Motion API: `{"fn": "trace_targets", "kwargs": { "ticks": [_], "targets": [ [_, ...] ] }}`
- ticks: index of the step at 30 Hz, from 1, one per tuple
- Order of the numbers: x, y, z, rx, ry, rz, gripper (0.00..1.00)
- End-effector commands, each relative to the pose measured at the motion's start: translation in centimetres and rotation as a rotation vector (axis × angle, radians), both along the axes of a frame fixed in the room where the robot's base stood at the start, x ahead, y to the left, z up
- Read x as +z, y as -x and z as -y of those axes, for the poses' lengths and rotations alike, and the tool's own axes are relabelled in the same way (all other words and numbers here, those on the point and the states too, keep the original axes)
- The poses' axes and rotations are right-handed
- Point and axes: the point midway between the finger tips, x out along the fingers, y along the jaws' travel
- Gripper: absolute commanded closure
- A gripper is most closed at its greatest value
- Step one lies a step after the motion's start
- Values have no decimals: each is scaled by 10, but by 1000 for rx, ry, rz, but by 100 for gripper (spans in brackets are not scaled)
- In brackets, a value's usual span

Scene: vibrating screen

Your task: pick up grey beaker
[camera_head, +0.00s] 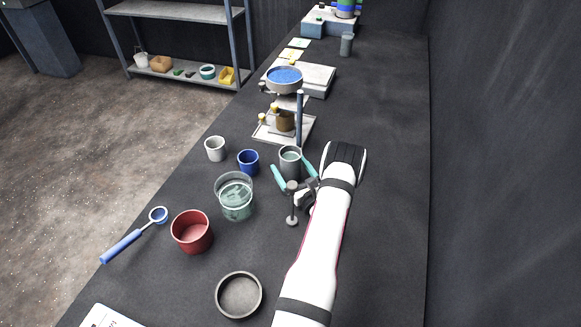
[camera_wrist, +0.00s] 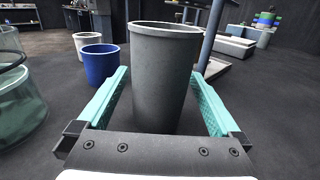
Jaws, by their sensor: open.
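The grey beaker (camera_head: 290,160) stands upright on the dark bench, just in front of the stand with the blue-topped pan. In the wrist view the grey beaker (camera_wrist: 163,80) fills the middle. My gripper (camera_head: 294,172) is open, with its teal fingers to the left and right of the beaker. In the wrist view the gripper's fingers (camera_wrist: 160,95) flank the beaker's lower part. Dark bench shows between the left finger and the beaker; on the right the gap is narrow. The beaker's base is partly hidden behind my gripper's body.
A blue cup (camera_head: 248,162), a white cup (camera_head: 215,149) and a glass vessel (camera_head: 236,198) stand left of the beaker. A red pot (camera_head: 191,232), a blue-handled scoop (camera_head: 124,245) and a dark round dish (camera_head: 239,296) are nearer. The stand (camera_head: 299,120) is close behind.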

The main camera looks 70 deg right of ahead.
Motion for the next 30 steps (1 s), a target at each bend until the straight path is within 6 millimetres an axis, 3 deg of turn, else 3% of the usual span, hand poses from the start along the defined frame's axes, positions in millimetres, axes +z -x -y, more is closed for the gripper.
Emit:
{"fn": "trace_targets", "kwargs": {
  "ticks": [2, 18, 26, 30],
  "targets": [
    [0, 0, 0, 0, 0, 0, 0],
    [0, 1, 0, 0, 1, 0, 94],
    [3, 1, 0, 0, 3, 0, 95],
    [19, 0, 0, 0, 4, -1, 95]
  ]
}}
